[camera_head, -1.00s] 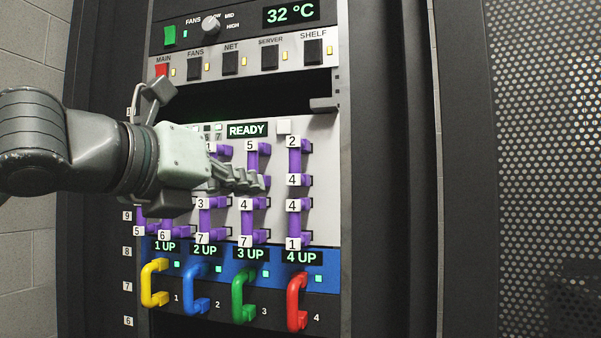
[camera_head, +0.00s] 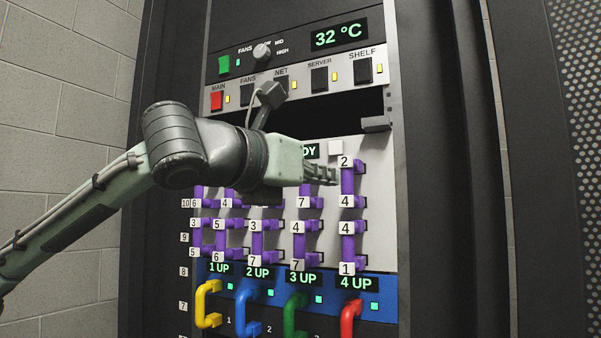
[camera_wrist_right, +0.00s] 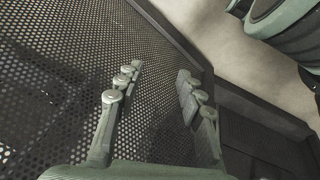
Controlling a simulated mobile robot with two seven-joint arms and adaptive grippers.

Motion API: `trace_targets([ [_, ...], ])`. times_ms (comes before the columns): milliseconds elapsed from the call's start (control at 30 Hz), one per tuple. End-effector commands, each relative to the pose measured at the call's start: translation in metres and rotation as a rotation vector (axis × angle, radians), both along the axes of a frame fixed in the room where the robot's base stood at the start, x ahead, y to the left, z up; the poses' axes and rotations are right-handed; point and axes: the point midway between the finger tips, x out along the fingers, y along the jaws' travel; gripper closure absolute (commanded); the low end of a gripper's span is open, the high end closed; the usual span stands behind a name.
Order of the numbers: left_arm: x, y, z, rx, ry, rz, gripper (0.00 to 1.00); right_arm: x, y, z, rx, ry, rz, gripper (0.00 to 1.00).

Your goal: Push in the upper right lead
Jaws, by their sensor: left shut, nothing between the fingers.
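The upper right lead (camera_head: 347,183) is a purple link on the grey panel, with a white "2" tag at its top and a "4" tag at its bottom. My left gripper (camera_head: 333,175) is shut and empty, its fingertips just left of that lead in the head view. I cannot tell if they touch it. The left gripper and wrist hide the upper leads of the columns to the left and most of the panel's display, leaving "DY" readable. My right gripper (camera_wrist_right: 157,82) is open and empty in the right wrist view, facing a dark perforated panel (camera_wrist_right: 60,70).
Below the upper right lead is another purple lead (camera_head: 347,247) tagged "4" and "1". Coloured handles (camera_head: 349,318) stick out under the "UP" displays. Above are switches and a "32 °C" display (camera_head: 339,36). A small dark bracket (camera_head: 376,124) juts out at upper right.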

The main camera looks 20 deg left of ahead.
Motion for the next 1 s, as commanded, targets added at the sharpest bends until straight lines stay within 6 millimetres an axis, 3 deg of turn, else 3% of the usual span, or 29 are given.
trace_targets([
  [233, 0.026, -0.006, -0.001, -0.001, 0.0, 0.001, 1.0, 0.001, 0.0, 0.005, 0.0, -0.012, 0.001, 0.62],
  [700, 0.031, -0.006, 0.0, -0.002, 0.001, 0.001, 1.0, 0.0, 0.0, 0.006, -0.001, -0.008, 0.001, 0.62],
  [1000, 0.055, -0.007, 0.002, -0.001, 0.002, 0.001, 1.0, 0.017, 0.002, -0.047, 0.025, 0.024, 0.011, 0.62],
])
